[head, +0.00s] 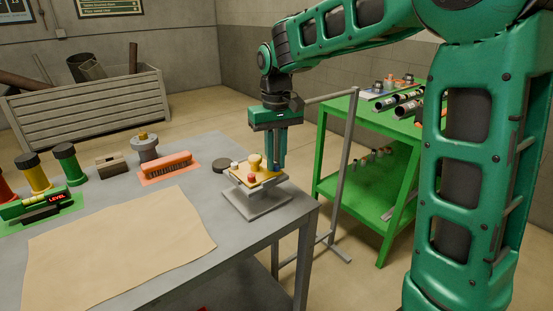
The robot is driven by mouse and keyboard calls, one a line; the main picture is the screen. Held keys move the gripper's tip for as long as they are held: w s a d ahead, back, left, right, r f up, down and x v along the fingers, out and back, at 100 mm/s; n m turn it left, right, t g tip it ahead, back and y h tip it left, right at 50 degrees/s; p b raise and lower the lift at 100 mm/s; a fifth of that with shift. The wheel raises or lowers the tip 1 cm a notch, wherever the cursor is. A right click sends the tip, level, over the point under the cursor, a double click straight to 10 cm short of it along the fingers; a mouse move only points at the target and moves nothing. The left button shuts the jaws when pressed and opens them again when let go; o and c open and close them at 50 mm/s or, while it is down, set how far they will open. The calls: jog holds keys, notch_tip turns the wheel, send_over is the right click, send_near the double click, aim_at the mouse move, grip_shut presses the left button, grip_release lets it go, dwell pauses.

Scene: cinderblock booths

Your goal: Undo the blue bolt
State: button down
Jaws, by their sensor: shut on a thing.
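A small yellow plate (263,181) lies tilted on a grey stand (257,203) near the table's right corner. On the plate I see a red bolt (251,177), a yellow knob (254,161) and a pale bolt (234,165). My gripper (279,167) points straight down at the plate's back right corner. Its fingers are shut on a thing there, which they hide. No blue bolt shows elsewhere on the plate, so the held thing appears to be the blue bolt.
The grey table (265,228) also holds a tan sheet (120,245), an orange block (166,166), a dark round disc (221,165), a grey fixture (145,150) and coloured cylinders at left. A grey metal frame (345,170) and a green cart (340,131) stand close to the right.

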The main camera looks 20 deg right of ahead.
jog(key=n, duration=0.7)
jog(key=shift+f, duration=0.1)
jog(key=n, duration=0.7)
jog(key=shift+d, duration=0.1)
dwell(0.5)
jog(key=c, duration=1.9)
grip_release()
jog(key=shift+c, duration=0.2)
jog(key=shift+r, duration=0.35)
notch_tip(320, 180, up, 10)
